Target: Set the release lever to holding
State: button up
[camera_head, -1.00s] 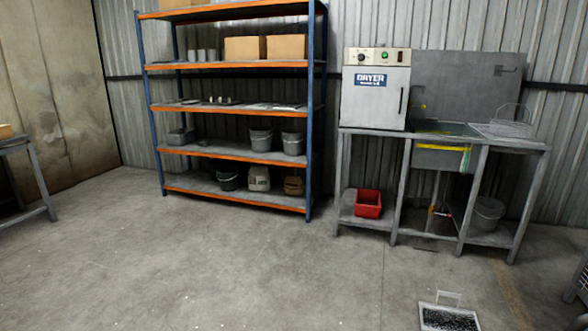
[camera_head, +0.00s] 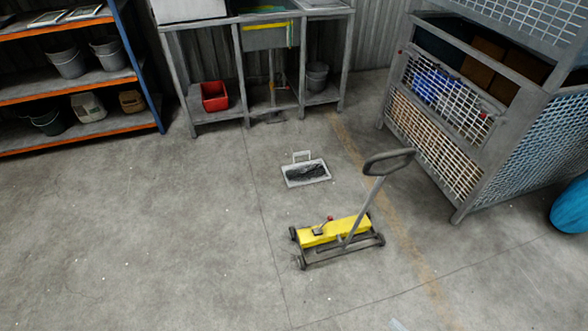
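A yellow wheeled floor unit (camera_head: 333,230) stands on the concrete floor, right of centre. Its long grey handle (camera_head: 365,208) slants up to the right and ends in a loop grip. A small lever with a red knob (camera_head: 329,218) sits on top of the yellow body; it is probably the release lever. It is too small to tell which position it is set to. My gripper is not in view.
A pale tray with dark contents (camera_head: 305,173) lies on the floor behind the unit. A wire mesh crate (camera_head: 440,145) stands to the right. A sink bench (camera_head: 200,75) and an orange-edged shelf (camera_head: 75,83) line the back. The floor at left and front is clear.

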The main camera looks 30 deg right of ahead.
aim_at(330, 218)
jog(key=i+l+z, duration=0.15)
jog(key=i, duration=1.45)
